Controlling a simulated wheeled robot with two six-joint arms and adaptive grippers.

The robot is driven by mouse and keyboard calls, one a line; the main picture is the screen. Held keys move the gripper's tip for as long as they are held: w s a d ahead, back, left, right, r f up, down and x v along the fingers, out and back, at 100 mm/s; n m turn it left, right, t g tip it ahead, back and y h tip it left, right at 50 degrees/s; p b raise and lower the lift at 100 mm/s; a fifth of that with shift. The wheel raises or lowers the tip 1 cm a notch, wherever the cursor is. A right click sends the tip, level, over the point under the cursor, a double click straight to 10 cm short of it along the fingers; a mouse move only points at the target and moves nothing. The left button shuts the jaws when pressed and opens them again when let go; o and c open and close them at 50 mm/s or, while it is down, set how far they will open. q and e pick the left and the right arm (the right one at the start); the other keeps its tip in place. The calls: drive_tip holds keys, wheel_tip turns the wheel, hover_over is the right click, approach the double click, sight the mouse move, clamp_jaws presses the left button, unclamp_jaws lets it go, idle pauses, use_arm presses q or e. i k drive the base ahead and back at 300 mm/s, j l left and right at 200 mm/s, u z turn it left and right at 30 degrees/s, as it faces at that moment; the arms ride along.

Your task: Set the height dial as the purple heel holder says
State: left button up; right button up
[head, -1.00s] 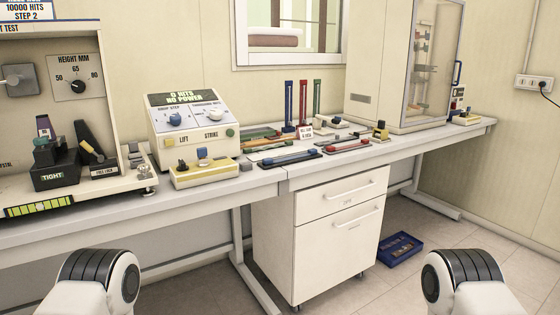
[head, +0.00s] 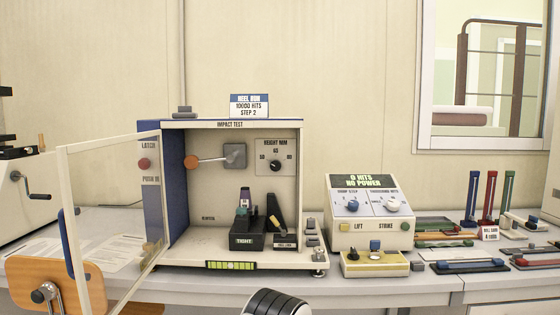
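The height dial (head: 275,166) is a black knob on a white plate marked HEIGHT MM, on the back wall of the impact tester (head: 216,123). Marks 50, 65 and 80 surround it; its exact setting is too small to read. The purple heel holder (head: 245,193) stands upright in the black clamp marked TIGHT (head: 247,240), with a green part in front of it. Any writing on the holder is too small to read. Neither gripper shows; only a rounded link of my arm shows at the bottom edge.
The tester's clear door (head: 110,225) stands open toward the front left. A rod with an orange knob (head: 191,161) reaches across inside the tester. A control box (head: 370,215) reading 0 HITS NO POWER stands to the right. An orange chair back (head: 25,278) is at front left.

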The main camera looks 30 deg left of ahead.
sight(275, 166)
drive_tip(key=u, duration=1.25)
